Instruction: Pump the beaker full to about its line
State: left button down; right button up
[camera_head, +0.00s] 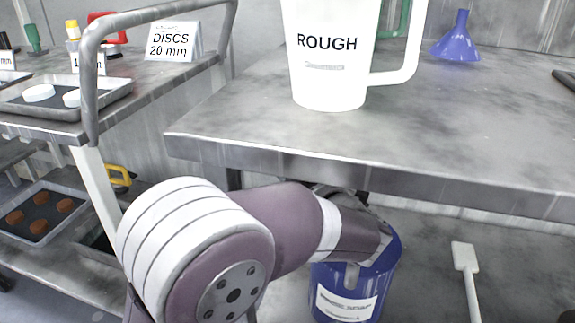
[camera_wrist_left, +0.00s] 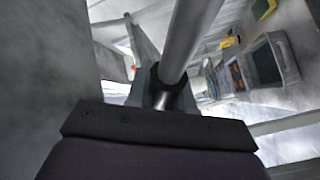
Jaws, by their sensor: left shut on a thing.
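My left arm reaches down in the head view to the top of a blue drum (camera_head: 352,282) with a white label, below the bench top. The left gripper (camera_wrist_left: 162,92) is shut on a grey metal rod (camera_wrist_left: 190,40) with a dark collar, seen in the wrist view. The rod's lower end is hidden by the gripper, and its link to the drum cannot be told. In the head view my forearm and wrist hide the fingers. A white jug (camera_head: 330,60) marked ROUGH stands upright on the bench. I cannot pick out a beaker with a line.
The grey bench (camera_head: 440,130) overhangs the drum. A blue funnel (camera_head: 457,42) stands on it. A white paddle (camera_head: 466,270) is on the right, lower down. A cart with a tubular handle (camera_head: 90,80) and a disc tray (camera_head: 105,100) is at the left.

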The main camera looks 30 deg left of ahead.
pick_arm(q)
jog(key=shift+s+a+f+n, duration=0.2)
jog(key=shift+f+n, duration=0.2)
jog(key=shift+f, duration=0.15)
jog(key=c, duration=1.1)
grip_release()
pick_arm(e)
jog(key=shift+s+a+f, duration=0.1)
jog(key=shift+s+a, duration=0.1)
jog(key=shift+a, duration=0.1)
pick_arm(q)
jog(key=p+v, duration=0.5)
jog(key=v, duration=0.7)
jog(key=shift+s+d+r, duration=0.15)
jog(key=shift+d+r, duration=0.1)
jog(key=shift+d, duration=0.1)
pick_arm(e)
notch_tip(320, 180, up, 6)
jog(key=shift+f, duration=0.25)
